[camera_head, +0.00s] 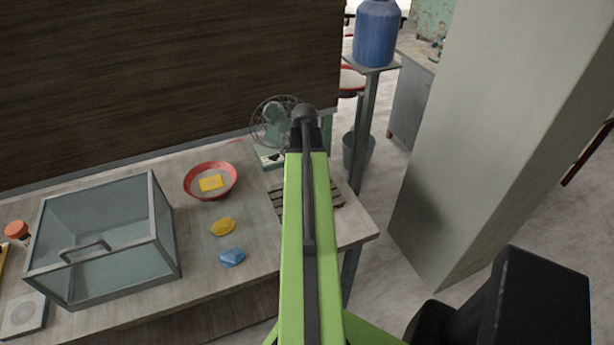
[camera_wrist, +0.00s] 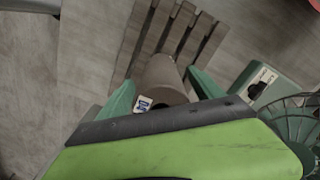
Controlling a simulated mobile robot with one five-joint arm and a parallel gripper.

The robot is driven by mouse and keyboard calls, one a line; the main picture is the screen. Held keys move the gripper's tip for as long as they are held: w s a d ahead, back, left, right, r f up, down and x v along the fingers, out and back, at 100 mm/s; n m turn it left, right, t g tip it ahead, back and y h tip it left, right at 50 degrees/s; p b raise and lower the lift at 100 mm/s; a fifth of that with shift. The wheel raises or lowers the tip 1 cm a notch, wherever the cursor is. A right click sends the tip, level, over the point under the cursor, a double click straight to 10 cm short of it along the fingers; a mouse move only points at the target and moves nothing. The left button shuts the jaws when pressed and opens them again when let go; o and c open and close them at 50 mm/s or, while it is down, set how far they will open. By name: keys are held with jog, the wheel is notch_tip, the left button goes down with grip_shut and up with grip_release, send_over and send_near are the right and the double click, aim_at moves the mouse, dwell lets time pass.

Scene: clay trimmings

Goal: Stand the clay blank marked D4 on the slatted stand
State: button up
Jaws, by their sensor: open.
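The slatted stand (camera_head: 276,202) lies near the right end of the table, partly hidden behind my arm. Its brown slats (camera_wrist: 178,30) show at the top of the wrist view. A grey-brown clay blank (camera_wrist: 162,72), roughly cylindrical, shows in the wrist view at the near end of the slats. It bears a small white and blue label whose letters I cannot read. My gripper (camera_wrist: 163,91) is open, with one green finger on each side of the blank. I cannot tell whether the blank rests on the slats. The head view hides the blank and fingers.
A glass case (camera_head: 110,235) stands at the left. A red bowl (camera_head: 190,188) holds a yellow block, with a yellow lump (camera_head: 222,226) and blue lump (camera_head: 232,257) in front. A green fan (camera_head: 272,128) stands behind the stand, and a pale pillar (camera_head: 480,130) rises at right.

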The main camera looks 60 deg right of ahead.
notch_tip(320, 180, up, 12)
jog(key=p, duration=1.2)
jog(key=shift+r, duration=0.25)
jog(key=shift+f, duration=0.15)
